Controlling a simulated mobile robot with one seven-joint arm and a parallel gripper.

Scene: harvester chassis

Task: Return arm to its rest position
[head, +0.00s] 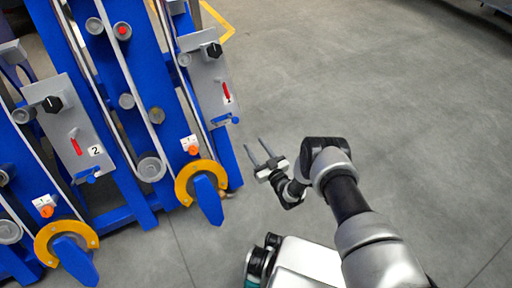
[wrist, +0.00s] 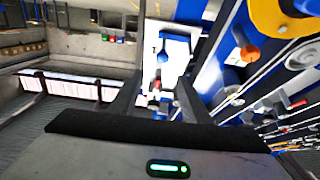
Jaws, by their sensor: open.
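My gripper (head: 256,143) is in the middle of the head view, to the right of the blue harvester chassis. Its two fingers are apart and point up and left in the picture, with nothing between them. A gap of floor shows between the fingertips and the chassis. My arm (head: 345,195) is bent, with its elbow at the right of the gripper. In the wrist view the dark fingers (wrist: 157,88) stand apart, with a blurred white panel and blue parts visible beyond them.
The blue chassis (head: 130,90) fills the left, with grey switch panels, black knobs, red levers and rollers. Yellow rings (head: 201,183) with blue handles jut out at its lower edge. Grey floor (head: 400,90) is clear to the right. Shelving (wrist: 70,85) shows in the wrist view.

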